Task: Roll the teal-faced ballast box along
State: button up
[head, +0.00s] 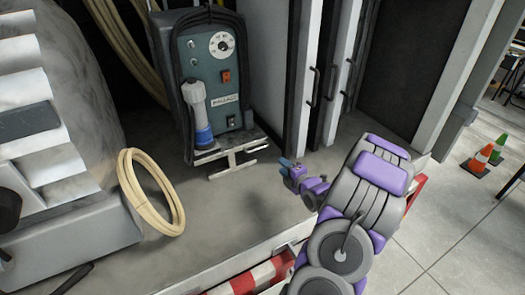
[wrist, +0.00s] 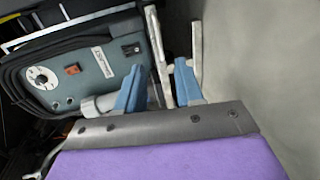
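The ballast box (head: 212,75) stands upright on the truck bed, with a teal face, black surround, round dial, orange switch and a white-and-blue cylinder on its front. A pale metal bar frame (head: 237,160) sticks out low at its front. In the wrist view the teal face (wrist: 85,88) appears sideways, and the pale bars (wrist: 158,50) stand beyond and between my fingers. My gripper (head: 288,163) is at the right of the frame, apart from it in the head view. Its blue fingers (wrist: 160,88) are spread and empty; how near the bars are in depth is unclear.
A coiled cream hose (head: 150,193) lies on the bed left of the box. Tall cabinet doors with handles (head: 313,85) stand right of it. The red-and-white bed edge (head: 250,281) is in front. Grey bed floor is clear before the box. Cones (head: 480,160) stand far right.

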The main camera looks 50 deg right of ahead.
send_near(258, 149)
jog(key=d+b+x, duration=0.1)
jog(key=b+x, duration=0.1)
jog(key=x, duration=0.7)
jog(key=shift+f, duration=0.35)
jog(key=shift+a+r, duration=0.25)
jog(key=shift+a, duration=0.25)
jog(key=c, duration=0.6)
grip_shut()
jog(key=shift+d, duration=0.1)
jog(key=shift+s, duration=0.1)
